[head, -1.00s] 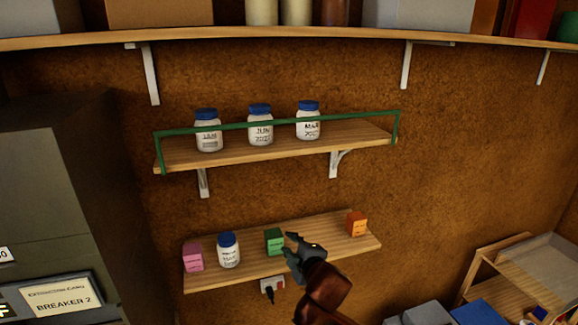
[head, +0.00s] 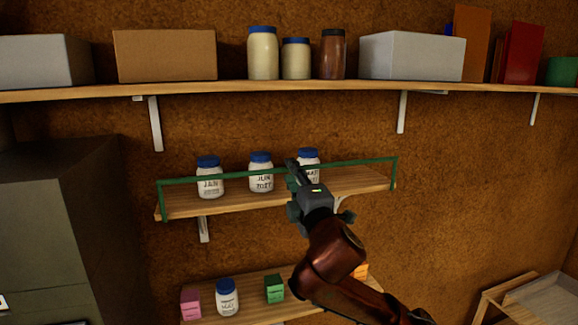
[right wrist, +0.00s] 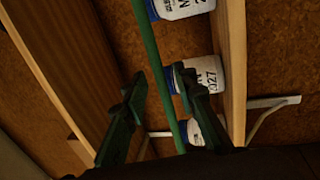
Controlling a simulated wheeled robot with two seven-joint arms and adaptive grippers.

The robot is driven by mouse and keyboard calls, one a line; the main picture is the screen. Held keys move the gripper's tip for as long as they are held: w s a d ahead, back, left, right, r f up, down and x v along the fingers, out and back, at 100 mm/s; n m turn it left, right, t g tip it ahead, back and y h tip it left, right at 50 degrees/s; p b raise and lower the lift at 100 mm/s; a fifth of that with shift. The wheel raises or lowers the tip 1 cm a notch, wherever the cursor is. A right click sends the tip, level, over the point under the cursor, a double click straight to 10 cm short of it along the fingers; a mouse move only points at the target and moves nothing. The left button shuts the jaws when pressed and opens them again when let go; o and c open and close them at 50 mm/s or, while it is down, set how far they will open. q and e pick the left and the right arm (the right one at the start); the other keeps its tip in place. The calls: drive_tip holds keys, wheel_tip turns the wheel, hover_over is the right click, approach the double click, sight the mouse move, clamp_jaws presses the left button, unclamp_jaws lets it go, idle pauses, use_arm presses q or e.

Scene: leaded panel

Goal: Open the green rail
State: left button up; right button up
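The green rail (head: 365,162) runs across the front of the middle shelf (head: 185,207), upright on its end posts, in front of three white jars with blue lids. The left jar (head: 209,184) reads JAN, the middle jar (head: 261,178) JUN 2027; the right jar (head: 309,157) is partly hidden by my gripper. My right gripper (head: 295,166) is at the rail, right of its middle. In the right wrist view, the rail (right wrist: 153,50) passes between the spread fingers of the gripper (right wrist: 159,77); I cannot tell whether either finger touches it. My left gripper is out of view.
A lower shelf holds a pink box (head: 191,304), a jar (head: 227,298), a green box (head: 274,288) and an orange box (head: 361,271). A long upper shelf (head: 230,91) with boxes and jars hangs above. A grey cabinet (head: 55,220) stands at left.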

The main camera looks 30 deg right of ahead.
drive_tip(key=shift+x, duration=1.15)
drive_tip(key=shift+c, duration=0.7)
clamp_jaws()
